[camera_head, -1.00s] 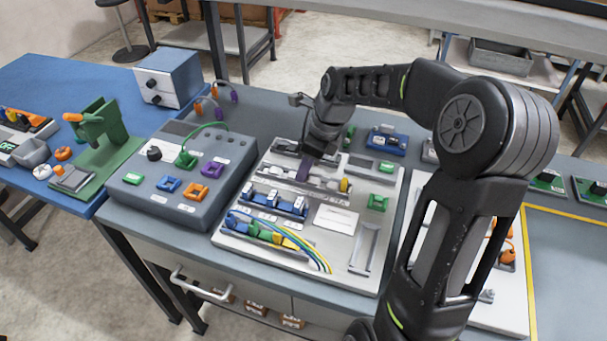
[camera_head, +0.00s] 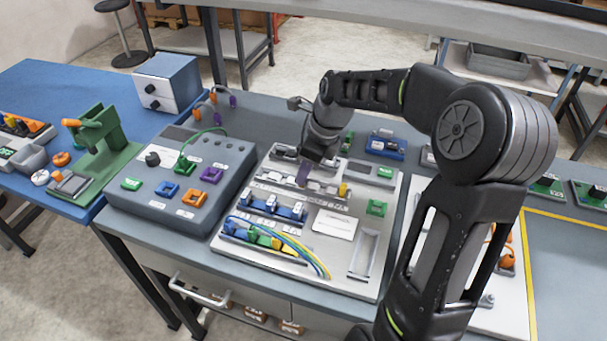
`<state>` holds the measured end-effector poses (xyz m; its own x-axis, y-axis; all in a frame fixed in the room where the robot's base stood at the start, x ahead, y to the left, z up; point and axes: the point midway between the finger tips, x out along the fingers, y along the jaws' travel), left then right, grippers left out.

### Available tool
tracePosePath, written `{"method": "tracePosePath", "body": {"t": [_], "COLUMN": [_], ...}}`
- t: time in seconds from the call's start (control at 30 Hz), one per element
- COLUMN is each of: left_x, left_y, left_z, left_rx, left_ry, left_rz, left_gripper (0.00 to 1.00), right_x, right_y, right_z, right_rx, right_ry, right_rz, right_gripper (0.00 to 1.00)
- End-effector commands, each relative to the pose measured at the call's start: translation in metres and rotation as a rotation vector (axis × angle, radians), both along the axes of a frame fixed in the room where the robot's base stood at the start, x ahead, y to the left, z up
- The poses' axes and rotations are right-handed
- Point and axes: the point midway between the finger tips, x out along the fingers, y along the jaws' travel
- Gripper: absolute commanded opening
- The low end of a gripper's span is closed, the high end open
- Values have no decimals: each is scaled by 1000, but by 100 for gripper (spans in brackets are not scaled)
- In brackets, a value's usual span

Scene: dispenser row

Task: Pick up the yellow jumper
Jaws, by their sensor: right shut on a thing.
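A small yellow piece (camera_head: 342,190), apparently the yellow jumper, sits at the right end of a grey rail (camera_head: 325,201) on the light board. My right gripper (camera_head: 304,182) points down over the left part of this rail. The fingertips are small and dark, and I cannot tell whether the purple piece touches the rail. My left gripper is out of the picture.
The board (camera_head: 290,267) also bears blue-and-white blocks (camera_head: 272,207), a green piece (camera_head: 377,207) and bundled yellow, green and blue wires (camera_head: 300,255). A grey control box (camera_head: 130,210) stands left of it.

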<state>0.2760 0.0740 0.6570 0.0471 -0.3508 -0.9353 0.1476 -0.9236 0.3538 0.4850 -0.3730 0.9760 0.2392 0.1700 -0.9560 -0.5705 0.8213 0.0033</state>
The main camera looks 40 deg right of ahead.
Motion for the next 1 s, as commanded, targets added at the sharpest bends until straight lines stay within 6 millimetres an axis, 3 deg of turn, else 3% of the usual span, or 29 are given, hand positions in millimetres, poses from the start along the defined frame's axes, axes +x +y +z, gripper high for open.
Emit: {"method": "tracePosePath", "body": {"t": [0.5, 0.67, 1.0], "left_x": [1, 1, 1], "left_y": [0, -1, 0], "left_z": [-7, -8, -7], "left_rx": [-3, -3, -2], "left_ry": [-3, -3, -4], "left_rz": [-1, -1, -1], "left_gripper": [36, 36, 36], "right_x": [1, 1, 1], "right_y": [-1, 0, 0], "right_z": [86, 97, 97], "right_rx": [-2, -1, -1], "right_ry": [-6, -3, -3], "right_rz": [-1, 0, -1], "right_gripper": [0, 0, 0]}}
